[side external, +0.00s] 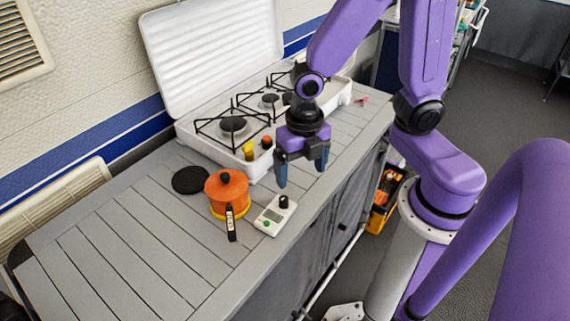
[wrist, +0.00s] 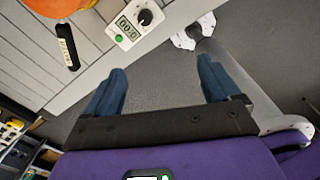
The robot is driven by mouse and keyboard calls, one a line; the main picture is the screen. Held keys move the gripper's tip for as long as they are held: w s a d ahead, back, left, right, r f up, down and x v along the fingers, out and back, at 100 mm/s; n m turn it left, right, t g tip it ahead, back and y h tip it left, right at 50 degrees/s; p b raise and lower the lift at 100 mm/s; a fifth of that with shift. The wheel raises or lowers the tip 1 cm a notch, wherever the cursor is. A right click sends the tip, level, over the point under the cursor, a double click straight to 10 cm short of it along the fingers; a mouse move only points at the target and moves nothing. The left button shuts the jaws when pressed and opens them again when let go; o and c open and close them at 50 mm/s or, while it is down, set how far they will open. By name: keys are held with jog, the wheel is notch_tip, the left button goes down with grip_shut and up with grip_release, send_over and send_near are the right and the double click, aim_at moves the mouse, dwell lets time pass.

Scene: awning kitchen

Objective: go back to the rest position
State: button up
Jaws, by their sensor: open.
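My gripper (side external: 301,172) is open and empty, pointing down above the front edge of the grey slatted counter (side external: 130,245). In the wrist view its two blue fingers (wrist: 160,90) are wide apart with nothing between them. An orange lidded pot (side external: 227,192) with a black handle stands on the counter, left of the gripper. A white timer (side external: 274,215) with a black knob and green button lies beside the pot, below and left of the gripper. In the wrist view the timer (wrist: 133,25) shows a 00:0-like display.
A white gas stove (side external: 250,130) with its lid up stands behind the gripper. A black round mat (side external: 190,180) lies behind the pot. An orange and black toolbox (side external: 385,197) is on the floor. The counter's left end is clear.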

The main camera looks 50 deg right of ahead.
jog(key=s+d+r+m, duration=0.2)
jog(key=s+m, duration=0.3)
jog(key=m, duration=0.4)
jog(key=s+d+r+m, duration=0.2)
jog(key=s+r+m, duration=0.3)
jog(key=m, duration=0.4)
jog(key=shift+s+r+m, duration=0.25)
jog(key=shift+s+m, duration=0.05)
